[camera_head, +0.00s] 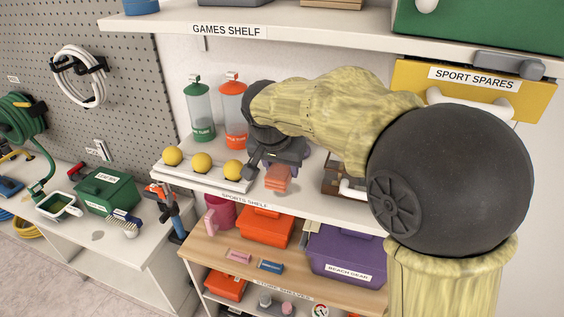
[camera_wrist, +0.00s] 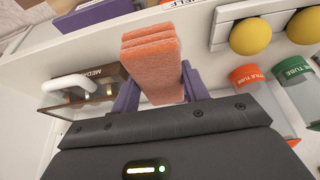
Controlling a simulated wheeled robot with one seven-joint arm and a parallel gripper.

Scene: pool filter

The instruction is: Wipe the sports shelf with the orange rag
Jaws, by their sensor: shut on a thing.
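The orange rag (camera_head: 278,178), a folded stack of layers, is in my gripper (camera_head: 277,165) at the sports shelf (camera_head: 318,209). The wrist view shows the rag (camera_wrist: 150,60) between the purple fingers of my gripper (camera_wrist: 158,88), which are shut on it. The rag hangs over the shelf near its front edge, right of the yellow balls. I cannot tell whether it touches the board. My arm hides part of the shelf's back and right.
A white rack with yellow balls (camera_head: 201,162) stands on the left of the shelf. Green (camera_head: 200,110) and orange (camera_head: 234,108) bottle tubes stand behind. A brown box with a white handle (camera_wrist: 85,88) is on the rag's other side. The games shelf (camera_head: 300,22) overhangs above.

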